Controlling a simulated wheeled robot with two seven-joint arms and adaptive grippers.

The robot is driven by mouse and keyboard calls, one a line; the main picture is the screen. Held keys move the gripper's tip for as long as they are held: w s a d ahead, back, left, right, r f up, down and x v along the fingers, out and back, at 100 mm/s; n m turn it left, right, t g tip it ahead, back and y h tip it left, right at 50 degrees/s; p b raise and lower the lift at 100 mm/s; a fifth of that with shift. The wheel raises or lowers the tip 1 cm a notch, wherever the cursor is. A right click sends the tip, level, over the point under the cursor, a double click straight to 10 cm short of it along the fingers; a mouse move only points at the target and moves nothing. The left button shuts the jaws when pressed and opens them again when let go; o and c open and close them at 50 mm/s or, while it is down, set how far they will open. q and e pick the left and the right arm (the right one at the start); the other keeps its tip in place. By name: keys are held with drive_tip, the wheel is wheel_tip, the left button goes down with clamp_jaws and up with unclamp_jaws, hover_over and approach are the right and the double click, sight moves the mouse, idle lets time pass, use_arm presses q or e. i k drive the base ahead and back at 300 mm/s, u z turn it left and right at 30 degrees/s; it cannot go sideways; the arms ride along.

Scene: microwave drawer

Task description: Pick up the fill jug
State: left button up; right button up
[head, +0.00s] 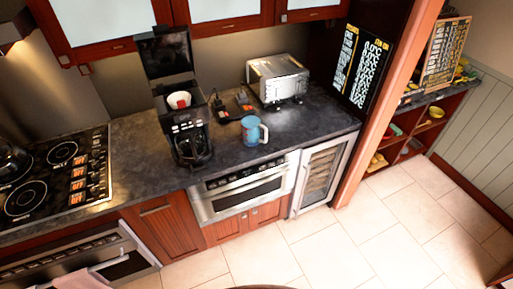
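A blue jug (251,130) with a pale handle on its right side stands upright on the dark countertop, near the front edge and above the microwave drawer. It looks like the fill jug. Nothing covers it, but its contents are too small to make out. Neither of my grippers is in the head view.
A black coffee maker (190,127) with its lid raised stands left of the jug, with a dark carafe (192,150) in it. A silver toaster (278,78) is behind the jug. The microwave drawer (243,190) is shut. The counter right of the jug is clear.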

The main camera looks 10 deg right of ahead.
sight(254, 131)
drive_tip(key=z, duration=0.05)
drive_tip(key=k, duration=0.65)
drive_tip(key=u, duration=1.2)
drive_tip(key=i, duration=1.4)
drive_tip(key=z, duration=0.75)
drive_tip(key=i, duration=0.6)
drive_tip(key=z, duration=0.6)
